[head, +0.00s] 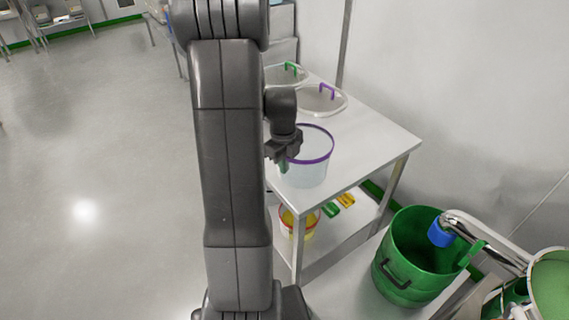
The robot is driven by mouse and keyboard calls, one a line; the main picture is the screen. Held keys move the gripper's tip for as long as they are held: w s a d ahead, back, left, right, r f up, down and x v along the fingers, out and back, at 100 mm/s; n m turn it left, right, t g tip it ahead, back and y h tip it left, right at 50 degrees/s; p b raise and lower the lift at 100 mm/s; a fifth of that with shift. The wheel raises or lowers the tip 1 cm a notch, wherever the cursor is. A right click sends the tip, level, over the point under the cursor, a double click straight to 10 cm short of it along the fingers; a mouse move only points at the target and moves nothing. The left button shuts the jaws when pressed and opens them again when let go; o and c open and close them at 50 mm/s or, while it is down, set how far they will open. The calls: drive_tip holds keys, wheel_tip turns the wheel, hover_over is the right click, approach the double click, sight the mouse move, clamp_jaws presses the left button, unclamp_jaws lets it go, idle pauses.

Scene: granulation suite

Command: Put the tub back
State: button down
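A clear, pale tub with a purple rim (308,172) stands upright near the front corner of the white table's top (375,140). My gripper (284,163) is at the left side of this tub's rim, pointing down, and overlaps it in the picture. The fingers are small and partly dark against the arm, so I cannot tell whether they are shut on the rim or apart from it. Another tub, with a red rim and yellow inside (298,222), sits on the lower shelf, partly hidden by the table leg.
Yellow and green items (338,206) lie on the lower shelf. A green bin (408,262) stands right of the table. Floor at left is clear.

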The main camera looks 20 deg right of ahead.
drive_tip(key=shift+f, duration=0.2)
drive_tip(key=c, duration=1.7)
unclamp_jaws()
drive_tip(key=shift+r, duration=0.1)
drive_tip(key=r, duration=1.2)
drive_tip(key=shift+s+a+r, duration=0.15)
drive_tip(key=shift+s+a, duration=0.05)
